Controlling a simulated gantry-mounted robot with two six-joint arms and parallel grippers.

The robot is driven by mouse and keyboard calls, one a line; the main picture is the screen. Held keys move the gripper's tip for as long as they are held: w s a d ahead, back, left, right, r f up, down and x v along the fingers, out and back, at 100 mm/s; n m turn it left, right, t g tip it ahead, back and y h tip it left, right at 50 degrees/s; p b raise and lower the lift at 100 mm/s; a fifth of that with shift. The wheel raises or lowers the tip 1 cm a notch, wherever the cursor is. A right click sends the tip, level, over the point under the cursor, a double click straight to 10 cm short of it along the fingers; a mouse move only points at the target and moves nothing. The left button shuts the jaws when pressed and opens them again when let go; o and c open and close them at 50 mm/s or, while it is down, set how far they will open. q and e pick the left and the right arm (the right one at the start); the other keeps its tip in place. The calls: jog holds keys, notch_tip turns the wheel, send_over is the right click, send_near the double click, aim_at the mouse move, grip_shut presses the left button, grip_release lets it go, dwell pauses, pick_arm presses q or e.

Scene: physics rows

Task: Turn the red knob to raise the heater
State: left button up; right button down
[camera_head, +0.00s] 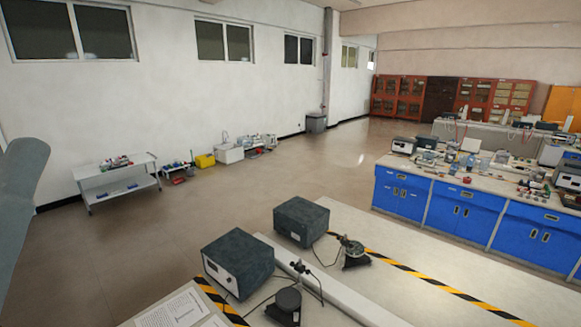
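No red knob can be made out, and I cannot tell which device is the heater. On the near white bench (420,262), a dark box with a light front panel (238,262) stands at the bottom centre. A second dark box (301,222) stands behind it to the right. A black round device (285,305) is at the bottom edge, partly cut off. Another round device on a dark base (353,252) stands farther right, with a cable. Neither gripper is in view; a grey part of my arm shows at the left edge.
Printed sheets (175,312) lie at the bottom left. Blue cabinets (465,212) with crowded tops stand at right. A white cart (118,180) stands by the left wall; the floor between is clear.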

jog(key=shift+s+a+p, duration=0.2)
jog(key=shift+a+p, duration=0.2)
jog(key=shift+p, duration=0.05)
dwell(0.5)
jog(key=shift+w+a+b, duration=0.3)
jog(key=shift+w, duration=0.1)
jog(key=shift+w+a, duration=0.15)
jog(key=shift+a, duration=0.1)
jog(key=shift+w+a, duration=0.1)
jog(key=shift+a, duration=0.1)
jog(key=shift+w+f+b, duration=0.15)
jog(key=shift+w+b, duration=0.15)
jog(key=shift+b, duration=0.3)
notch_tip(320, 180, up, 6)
jog(key=p, duration=0.6)
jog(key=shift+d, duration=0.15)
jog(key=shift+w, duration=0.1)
